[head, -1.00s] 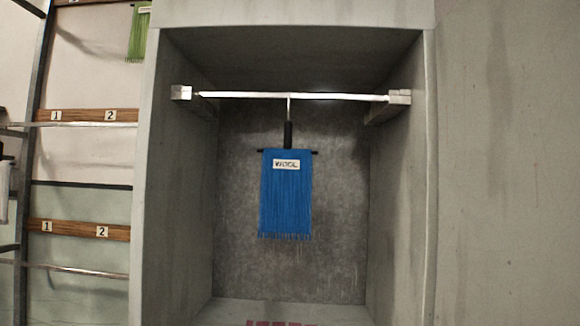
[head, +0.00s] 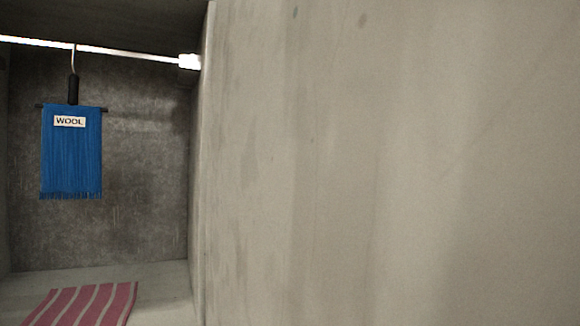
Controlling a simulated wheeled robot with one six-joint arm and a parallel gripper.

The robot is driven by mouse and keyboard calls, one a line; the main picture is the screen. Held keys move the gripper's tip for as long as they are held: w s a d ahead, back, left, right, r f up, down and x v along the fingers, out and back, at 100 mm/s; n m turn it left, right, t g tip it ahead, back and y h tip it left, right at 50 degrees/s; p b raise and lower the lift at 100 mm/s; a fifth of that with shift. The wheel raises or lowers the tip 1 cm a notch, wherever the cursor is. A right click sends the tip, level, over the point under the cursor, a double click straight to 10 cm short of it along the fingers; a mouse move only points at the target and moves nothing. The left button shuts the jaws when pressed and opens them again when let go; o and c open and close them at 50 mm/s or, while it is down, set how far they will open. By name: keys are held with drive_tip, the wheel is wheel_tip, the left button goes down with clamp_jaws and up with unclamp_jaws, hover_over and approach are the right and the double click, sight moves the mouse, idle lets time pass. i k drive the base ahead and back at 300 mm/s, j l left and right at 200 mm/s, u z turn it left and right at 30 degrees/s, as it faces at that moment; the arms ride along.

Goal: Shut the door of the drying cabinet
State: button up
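The drying cabinet stands open at the left of the head view, and its dark back wall (head: 140,170) shows. A large pale grey panel, which looks like the cabinet door (head: 390,170), fills the right of the view from its upright edge beside the opening. I cannot see a handle on it. Inside the cabinet, a blue fringed wool piece (head: 71,160) with a "WOOL" label hangs by a hook from a bright metal rail (head: 125,52). My gripper is not in view.
A pink and white striped cloth (head: 85,304) lies flat on the cabinet floor (head: 165,305). The grey panel leaves no free room visible on the right.

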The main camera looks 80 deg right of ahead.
sight(371, 162)
drive_tip(key=k+l+u, duration=0.1)
drive_tip(key=k, duration=0.3)
drive_tip(key=k+l+u, duration=0.1)
drive_tip(key=k, duration=0.3)
drive_tip(key=k+l+z, duration=0.1)
drive_tip(key=l+z, duration=0.15)
drive_tip(key=l, duration=0.15)
drive_tip(key=l+z, duration=0.3)
drive_tip(key=l, duration=0.15)
drive_tip(key=k, duration=0.05)
